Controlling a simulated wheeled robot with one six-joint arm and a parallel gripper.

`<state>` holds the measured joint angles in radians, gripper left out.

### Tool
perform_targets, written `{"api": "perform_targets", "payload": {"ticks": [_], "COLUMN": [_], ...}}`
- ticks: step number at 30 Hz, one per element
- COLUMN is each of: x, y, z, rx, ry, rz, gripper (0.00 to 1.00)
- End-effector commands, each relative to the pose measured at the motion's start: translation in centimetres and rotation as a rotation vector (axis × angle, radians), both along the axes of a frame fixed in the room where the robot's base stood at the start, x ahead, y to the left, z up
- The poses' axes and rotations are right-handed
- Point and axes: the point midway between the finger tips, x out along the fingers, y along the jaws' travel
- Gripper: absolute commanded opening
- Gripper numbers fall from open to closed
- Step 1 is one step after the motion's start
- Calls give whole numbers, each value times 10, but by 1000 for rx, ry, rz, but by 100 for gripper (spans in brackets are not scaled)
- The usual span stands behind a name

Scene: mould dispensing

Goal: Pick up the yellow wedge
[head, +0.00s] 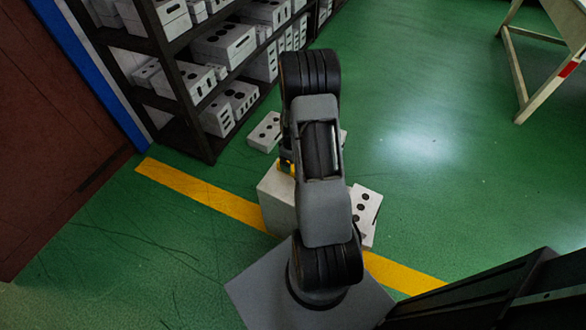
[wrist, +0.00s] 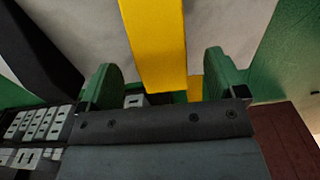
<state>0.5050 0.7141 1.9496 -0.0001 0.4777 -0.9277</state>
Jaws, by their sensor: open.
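The yellow wedge (wrist: 155,45) shows large in the wrist view, against a pale grey surface. My gripper (wrist: 160,68) is open, with one green finger on each side of the wedge and a visible gap to both. The wedge's near end reaches down between the fingers, and I cannot tell its exact depth. In the head view a small yellow bit of the wedge (head: 286,166) shows at the top of a pale block (head: 276,200). My arm hides the rest of the wedge and most of the gripper there.
A dark shelf rack (head: 185,103) with several pale boxes stands at the upper left. A pale box with dark holes (head: 265,132) lies on the floor by it, and another (head: 364,212) is right of my arm. A table (head: 515,60) stands upper right.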

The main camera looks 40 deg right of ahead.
Motion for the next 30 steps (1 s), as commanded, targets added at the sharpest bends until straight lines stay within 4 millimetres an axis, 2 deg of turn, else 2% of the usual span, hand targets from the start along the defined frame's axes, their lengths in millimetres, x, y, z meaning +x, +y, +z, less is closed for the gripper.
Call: {"api": "perform_targets", "payload": {"ticks": [1, 6, 14, 30], "x": [0, 0, 0, 0], "y": [0, -1, -1, -1], "z": [-12, -31, -31, -31], "rx": [1, 1, 0, 0], "ry": [2, 1, 0, 0], "rz": [0, 0, 0, 0], "gripper": [89, 89, 88, 37]}}
